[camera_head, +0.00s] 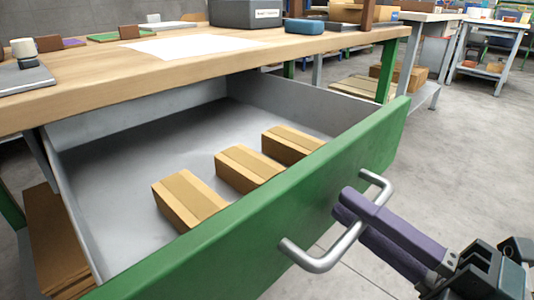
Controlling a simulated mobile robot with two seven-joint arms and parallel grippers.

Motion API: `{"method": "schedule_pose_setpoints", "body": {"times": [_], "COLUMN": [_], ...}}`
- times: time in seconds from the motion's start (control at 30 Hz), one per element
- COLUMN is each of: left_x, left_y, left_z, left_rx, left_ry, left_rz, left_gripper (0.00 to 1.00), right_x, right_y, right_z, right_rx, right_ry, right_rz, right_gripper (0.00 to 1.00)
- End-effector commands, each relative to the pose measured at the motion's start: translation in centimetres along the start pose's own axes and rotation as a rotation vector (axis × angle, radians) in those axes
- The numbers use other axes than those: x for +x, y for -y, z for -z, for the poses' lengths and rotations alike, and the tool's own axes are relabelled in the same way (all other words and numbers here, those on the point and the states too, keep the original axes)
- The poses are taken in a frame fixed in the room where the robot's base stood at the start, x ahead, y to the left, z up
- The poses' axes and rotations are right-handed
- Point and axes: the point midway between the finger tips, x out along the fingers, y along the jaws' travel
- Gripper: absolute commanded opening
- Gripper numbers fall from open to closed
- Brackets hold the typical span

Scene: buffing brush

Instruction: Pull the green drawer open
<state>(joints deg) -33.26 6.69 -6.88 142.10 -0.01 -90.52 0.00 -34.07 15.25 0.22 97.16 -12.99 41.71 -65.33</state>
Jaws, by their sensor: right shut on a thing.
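The green drawer (225,247) stands pulled out from under the wooden workbench (180,72), with its grey inside showing. Its silver bar handle (318,262) is on the green front. My right gripper (352,208) comes in from the lower right with purple fingers around the middle of the handle bar, and is shut on it. Several brown boxes lie inside the drawer: one at the front left (188,198), one in the middle (247,168) and one at the right (291,144). My left gripper is not in view.
On the benchtop are a white sheet (200,44), a dark grey box (246,13), a blue item (304,26) and a white cup (23,48). Cardboard (52,240) lies under the bench at left. Grey floor (455,160) is open to the right.

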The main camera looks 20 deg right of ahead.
Motion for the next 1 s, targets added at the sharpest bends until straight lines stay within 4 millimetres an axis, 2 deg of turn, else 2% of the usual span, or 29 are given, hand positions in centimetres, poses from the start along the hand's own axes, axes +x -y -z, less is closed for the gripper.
{"method": "schedule_pose_setpoints", "body": {"times": [0.07, 0.1, 0.2, 0.43, 0.57, 0.9, 1.0], "left_x": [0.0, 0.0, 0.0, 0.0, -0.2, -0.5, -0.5], "left_y": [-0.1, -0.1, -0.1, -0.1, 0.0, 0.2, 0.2], "left_z": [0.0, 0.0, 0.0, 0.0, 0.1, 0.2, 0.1], "left_rx": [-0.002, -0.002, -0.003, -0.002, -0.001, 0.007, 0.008], "left_ry": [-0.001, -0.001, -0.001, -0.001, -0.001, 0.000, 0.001], "left_rz": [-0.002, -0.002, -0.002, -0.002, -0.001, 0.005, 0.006], "left_gripper": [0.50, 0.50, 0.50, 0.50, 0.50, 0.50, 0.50], "right_x": [0.0, 0.0, 0.1, 0.0, -1.1, -7.7, -9.0], "right_y": [-0.1, -0.1, -0.1, 0.0, 0.0, 0.0, 0.1], "right_z": [0.0, 0.0, 0.0, 0.0, 0.0, 0.0, 0.0], "right_rx": [0.001, 0.001, 0.000, 0.000, 0.001, 0.001, 0.001], "right_ry": [0.000, 0.000, 0.000, 0.000, 0.001, 0.002, 0.001], "right_rz": [-0.003, -0.002, -0.002, 0.000, 0.004, 0.004, 0.002], "right_gripper": [0.00, 0.17, 0.27, 0.27, 0.27, 0.27, 0.27]}}
